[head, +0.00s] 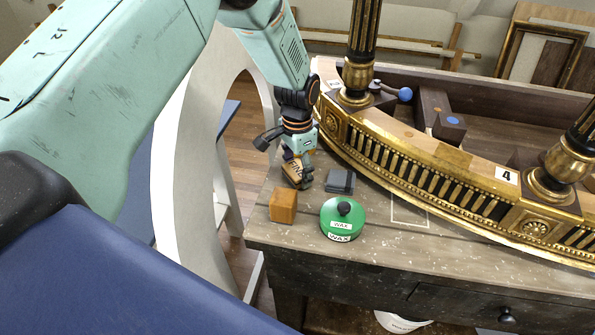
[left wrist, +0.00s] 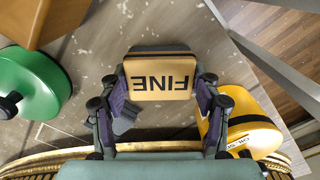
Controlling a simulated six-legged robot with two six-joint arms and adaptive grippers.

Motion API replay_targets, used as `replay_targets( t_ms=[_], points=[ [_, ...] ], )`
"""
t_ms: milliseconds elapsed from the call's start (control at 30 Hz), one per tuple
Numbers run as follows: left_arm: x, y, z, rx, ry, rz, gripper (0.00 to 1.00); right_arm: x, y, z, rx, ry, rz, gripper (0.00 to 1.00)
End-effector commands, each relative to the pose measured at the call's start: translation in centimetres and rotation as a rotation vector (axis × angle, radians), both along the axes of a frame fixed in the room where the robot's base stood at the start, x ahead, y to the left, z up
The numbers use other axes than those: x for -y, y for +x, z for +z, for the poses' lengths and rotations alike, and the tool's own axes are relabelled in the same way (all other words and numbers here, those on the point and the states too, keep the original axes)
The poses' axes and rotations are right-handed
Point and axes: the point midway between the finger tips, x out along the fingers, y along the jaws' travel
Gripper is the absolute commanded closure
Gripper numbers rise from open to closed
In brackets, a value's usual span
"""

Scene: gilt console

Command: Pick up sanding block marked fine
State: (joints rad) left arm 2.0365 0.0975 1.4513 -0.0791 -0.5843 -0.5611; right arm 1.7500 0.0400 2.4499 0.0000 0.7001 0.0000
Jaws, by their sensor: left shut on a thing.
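The sanding block marked FINE (left wrist: 160,78) is tan with dark lettering. In the left wrist view it sits between the two fingers of my left gripper, which touch its sides. In the head view the block (head: 295,169) shows small and partly covered by my left gripper (head: 299,172), which points down near the left end of the bench. The gripper is shut on the block. I cannot tell whether the block touches the bench top. My right gripper is not in view.
Close by on the bench (head: 380,245) are an orange-brown block (head: 283,205), a green wax tin (head: 340,222) and a grey block (head: 340,181). A yellow container (left wrist: 238,118) is right of the gripper in the wrist view. The gilt console (head: 440,165) curves behind.

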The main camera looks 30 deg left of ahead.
Motion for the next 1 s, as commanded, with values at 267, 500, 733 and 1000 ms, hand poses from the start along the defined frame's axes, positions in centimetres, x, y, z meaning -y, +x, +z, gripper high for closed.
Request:
replay_targets(
  t_ms=[267, 500, 733, 1000],
  points=[
    [0.0, 0.1, 3.8, 0.004, 0.000, 0.000, 0.73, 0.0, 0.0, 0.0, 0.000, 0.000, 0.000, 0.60],
    [0.0, 0.1, 8.1, 0.002, 0.000, 0.000, 0.73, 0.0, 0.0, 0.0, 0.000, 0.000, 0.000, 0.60],
    [0.0, 0.0, 9.9, 0.000, 0.000, 0.000, 0.73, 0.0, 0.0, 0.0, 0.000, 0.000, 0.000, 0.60],
    [0.0, 0.0, 10.0, 0.000, 0.000, 0.000, 0.38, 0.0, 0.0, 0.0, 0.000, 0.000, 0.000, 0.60]
  ],
)
